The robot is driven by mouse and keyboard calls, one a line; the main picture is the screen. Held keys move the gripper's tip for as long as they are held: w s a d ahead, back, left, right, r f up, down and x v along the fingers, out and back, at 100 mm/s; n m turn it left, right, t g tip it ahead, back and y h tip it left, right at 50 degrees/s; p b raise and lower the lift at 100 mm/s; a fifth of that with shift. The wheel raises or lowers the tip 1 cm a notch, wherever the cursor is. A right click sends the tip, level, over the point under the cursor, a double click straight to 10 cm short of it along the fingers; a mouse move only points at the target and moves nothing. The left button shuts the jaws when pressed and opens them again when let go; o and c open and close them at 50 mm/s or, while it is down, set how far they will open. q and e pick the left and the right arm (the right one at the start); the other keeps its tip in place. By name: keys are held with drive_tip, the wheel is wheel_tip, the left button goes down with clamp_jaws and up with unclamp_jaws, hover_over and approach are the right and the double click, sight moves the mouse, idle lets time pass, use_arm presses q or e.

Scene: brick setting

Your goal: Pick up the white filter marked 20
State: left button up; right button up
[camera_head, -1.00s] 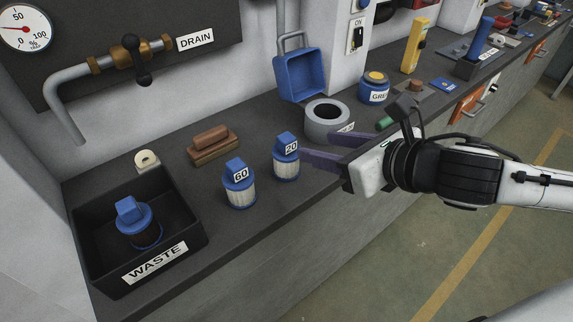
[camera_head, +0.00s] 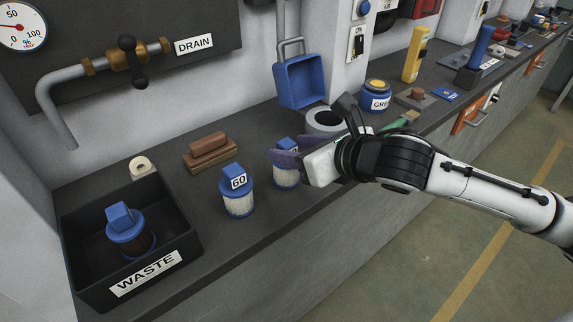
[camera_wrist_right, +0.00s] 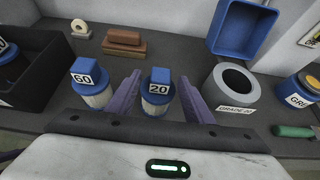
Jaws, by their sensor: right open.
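The white filter marked 20 (camera_head: 286,178) has a blue cap and stands upright on the dark bench. In the right wrist view the filter (camera_wrist_right: 157,92) stands between the two purple fingers of my right gripper (camera_wrist_right: 160,100). My right gripper (camera_head: 284,158) is open, with one finger on each side of the filter; I cannot tell whether either touches it. The gripper partly hides the filter in the head view. My left gripper is not in view.
A similar filter marked 60 (camera_head: 238,192) stands just left. A black WASTE tray (camera_head: 186,240) holds another blue-capped filter (camera_head: 130,232). Brown blocks (camera_head: 208,153) lie behind. A grey ring (camera_head: 322,120) stands close on the right, below a blue bin (camera_head: 302,82).

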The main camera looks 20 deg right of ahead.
clamp_jaws()
drive_tip(key=shift+r, duration=0.1)
